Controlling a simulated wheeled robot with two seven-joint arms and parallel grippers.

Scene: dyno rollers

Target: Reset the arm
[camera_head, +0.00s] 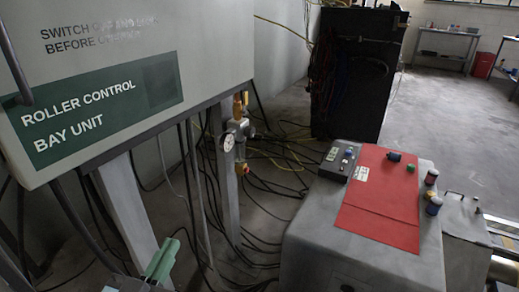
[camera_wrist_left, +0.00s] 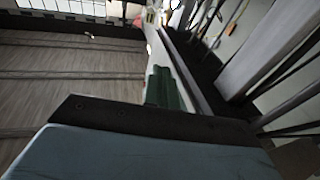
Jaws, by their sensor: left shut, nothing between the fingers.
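My left gripper (camera_head: 163,260) shows at the bottom edge of the head view, left of centre. Its green fingers are together and hold nothing. They also show in the left wrist view (camera_wrist_left: 166,90), in front of a pale post. The gripper hangs in front of the grey cabinet's legs and touches nothing that I can make out. Most of my left arm is out of the head view. My right gripper is in neither view.
A grey Roller Control Bay Unit cabinet (camera_head: 200,30) stands close at the left on metal legs. Cables (camera_head: 270,170) cover the floor behind. A grey console (camera_head: 335,230) with a red panel (camera_head: 385,195) and small coloured items stands at the right. A black rack (camera_head: 352,80) stands behind.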

